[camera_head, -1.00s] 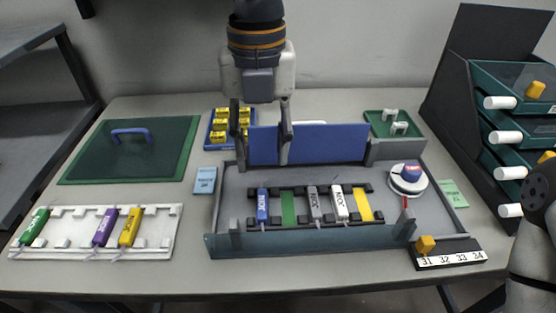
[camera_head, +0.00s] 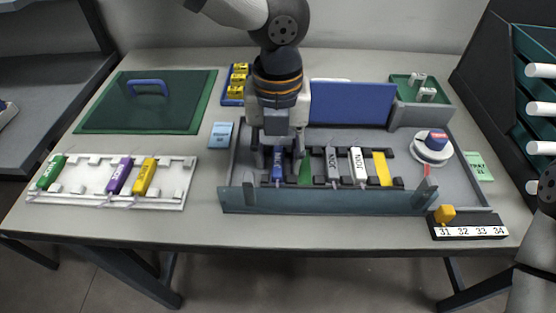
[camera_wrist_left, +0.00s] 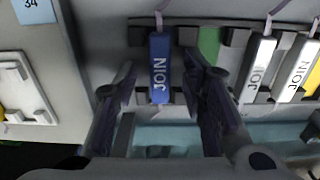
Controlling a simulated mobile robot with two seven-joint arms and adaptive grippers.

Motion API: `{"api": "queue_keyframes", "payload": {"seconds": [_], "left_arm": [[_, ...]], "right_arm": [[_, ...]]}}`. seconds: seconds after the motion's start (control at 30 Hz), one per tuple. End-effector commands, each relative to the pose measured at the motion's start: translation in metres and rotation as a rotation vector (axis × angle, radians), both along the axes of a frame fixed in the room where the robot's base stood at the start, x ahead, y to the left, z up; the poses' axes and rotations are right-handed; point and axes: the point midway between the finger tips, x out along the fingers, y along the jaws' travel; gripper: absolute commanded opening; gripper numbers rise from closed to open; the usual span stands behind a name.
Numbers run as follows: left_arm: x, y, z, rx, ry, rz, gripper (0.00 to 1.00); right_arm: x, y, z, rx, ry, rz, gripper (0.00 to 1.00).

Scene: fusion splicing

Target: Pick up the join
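The blue join (camera_head: 278,162) is a small block in the leftmost slot of the rack inside the grey tray (camera_head: 440,190). It also shows in the left wrist view (camera_wrist_left: 160,85), with "JOIN" in white letters. A grey join (camera_head: 332,163) and a white join (camera_head: 358,166) lie further right in the same rack. My left gripper (camera_head: 278,150) is open and low over the blue join. In the left wrist view its fingers (camera_wrist_left: 160,68) are on either side of the blue join, with gaps visible. My right gripper is out of view.
A green strip (camera_head: 305,171) and yellow strip (camera_head: 382,168) lie in the rack. A blue upright panel (camera_head: 352,103) stands behind. A white holder (camera_head: 85,196) with green, purple and yellow blocks lies left. A reel (camera_head: 432,150) sits at the tray's right.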

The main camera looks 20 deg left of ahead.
Motion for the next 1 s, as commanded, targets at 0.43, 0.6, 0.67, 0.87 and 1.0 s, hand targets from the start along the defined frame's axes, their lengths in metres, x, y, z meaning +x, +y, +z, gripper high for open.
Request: {"api": "queue_keyframes", "payload": {"seconds": [0.43, 0.6, 0.67, 0.87, 1.0], "left_arm": [[0.000, 0.000, 0.000, 0.000, 0.000, 0.000, 0.00], [0.001, 0.000, 0.012, 0.000, -0.004, 0.000, 0.00], [0.001, 0.000, 0.022, -0.001, -0.008, 0.000, 0.00], [-0.012, -0.023, 0.067, 0.000, -0.011, -0.003, 0.00], [-0.028, -0.051, 0.101, 0.001, -0.012, -0.005, 0.00]], "right_arm": [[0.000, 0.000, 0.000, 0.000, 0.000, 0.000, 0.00], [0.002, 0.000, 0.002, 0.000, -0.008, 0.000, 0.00], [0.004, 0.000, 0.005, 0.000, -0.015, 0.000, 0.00], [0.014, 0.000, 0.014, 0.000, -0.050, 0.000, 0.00], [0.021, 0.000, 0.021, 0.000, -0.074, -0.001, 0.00]]}}
